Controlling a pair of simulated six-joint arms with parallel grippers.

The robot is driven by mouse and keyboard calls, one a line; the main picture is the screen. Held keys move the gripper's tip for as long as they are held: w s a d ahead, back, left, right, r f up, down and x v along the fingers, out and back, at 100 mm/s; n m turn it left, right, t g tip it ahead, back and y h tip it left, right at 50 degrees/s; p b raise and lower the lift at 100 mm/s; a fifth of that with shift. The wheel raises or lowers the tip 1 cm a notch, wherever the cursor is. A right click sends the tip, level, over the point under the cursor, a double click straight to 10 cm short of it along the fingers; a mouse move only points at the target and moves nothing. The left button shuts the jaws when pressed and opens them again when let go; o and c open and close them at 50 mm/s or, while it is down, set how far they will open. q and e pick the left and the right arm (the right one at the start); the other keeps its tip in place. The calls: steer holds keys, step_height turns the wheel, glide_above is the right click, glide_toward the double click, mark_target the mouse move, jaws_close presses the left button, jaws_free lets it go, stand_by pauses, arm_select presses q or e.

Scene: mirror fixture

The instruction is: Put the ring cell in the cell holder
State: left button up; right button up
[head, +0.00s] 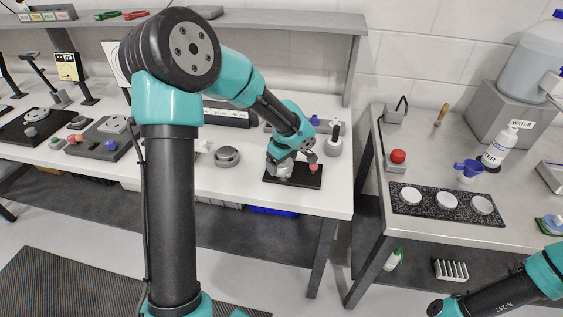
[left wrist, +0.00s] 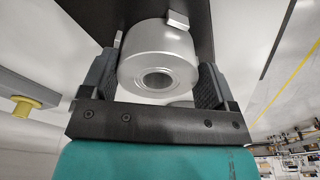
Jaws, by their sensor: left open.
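A black base (head: 312,183) with a red knob (head: 313,168) stands near the bench's front edge. My left gripper (head: 284,163) is low over its left part. A silver cylinder with a round bore, likely the ring cell (left wrist: 158,52), lies between my left fingers in the left wrist view; the fingers are open on either side of it. The black base (left wrist: 120,12) shows behind it. I cannot tell whether it sits in the cell holder, as the gripper hides most of it in the head view.
A grey round ring-shaped piece (head: 227,157) stands on the bench to the left. A grey fixture with a black handle (head: 333,140) is close right of the gripper. A second bench at right holds a black tray (head: 410,208) with several white dishes.

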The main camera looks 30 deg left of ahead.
mark_target(286, 163)
arm_select(q)
steer(key=shift+w+d+r, duration=0.1)
steer(key=shift+w+r, duration=0.1)
steer(key=shift+r, duration=0.05)
step_height(286, 163, up, 12)
steer(key=d, duration=0.1)
steer(key=shift+s+d+f, duration=0.15)
steer(key=shift+s, duration=0.1)
stand_by(1.2)
